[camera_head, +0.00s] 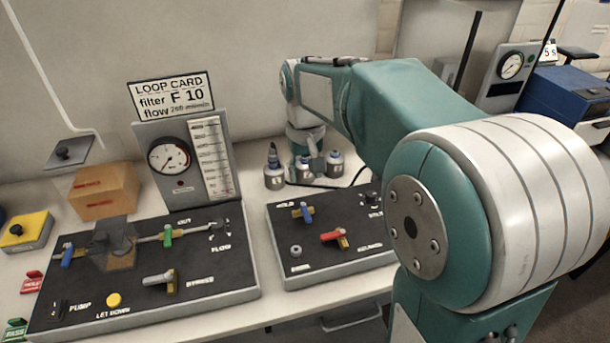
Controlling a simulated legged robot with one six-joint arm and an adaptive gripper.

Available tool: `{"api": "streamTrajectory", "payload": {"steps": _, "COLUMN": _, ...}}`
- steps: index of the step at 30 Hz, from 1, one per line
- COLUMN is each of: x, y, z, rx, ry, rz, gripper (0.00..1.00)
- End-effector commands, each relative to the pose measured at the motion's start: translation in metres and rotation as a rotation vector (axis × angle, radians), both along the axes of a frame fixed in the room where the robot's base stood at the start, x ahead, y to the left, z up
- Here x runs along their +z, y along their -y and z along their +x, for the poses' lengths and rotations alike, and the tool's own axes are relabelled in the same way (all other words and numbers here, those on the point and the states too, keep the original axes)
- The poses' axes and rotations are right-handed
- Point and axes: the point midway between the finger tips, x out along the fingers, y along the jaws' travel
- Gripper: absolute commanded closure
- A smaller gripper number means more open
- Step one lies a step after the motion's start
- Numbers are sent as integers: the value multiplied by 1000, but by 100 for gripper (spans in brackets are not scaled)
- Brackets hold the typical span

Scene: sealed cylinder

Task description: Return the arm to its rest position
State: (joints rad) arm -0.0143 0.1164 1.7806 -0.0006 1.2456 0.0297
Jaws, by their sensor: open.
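My arm fills the right half of the view and reaches over the bench toward the back wall, its wrist bending down. My gripper (315,165) hangs at the far end among several small grey containers. It is open, its fingers small and partly mixed up with the containers behind and beside it. A grey container (274,178) with a dark top stands just left of it, and another grey container (335,166) stands just right. I cannot tell whether the fingers touch any of them.
A panel (225,284) with valves, a gauge (169,158) and a loop card (171,96) stands left. A smaller valve panel (345,262) lies below my gripper. An orange box (104,190) stands back left. A blue box (566,92) and another gauge (511,65) are at right.

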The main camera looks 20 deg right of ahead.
Motion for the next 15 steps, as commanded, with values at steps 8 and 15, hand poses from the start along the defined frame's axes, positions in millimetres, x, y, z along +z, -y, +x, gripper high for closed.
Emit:
{"api": "streamTrajectory", "payload": {"steps": 8, "x": 0, "y": 0, "z": -1, "rx": 0, "ry": 2, "rz": 0, "gripper": 44}}
{"api": "streamTrajectory", "payload": {"steps": 15, "x": 21, "y": 2, "z": -42, "rx": 3, "ry": 98, "rz": 2, "gripper": 44}}
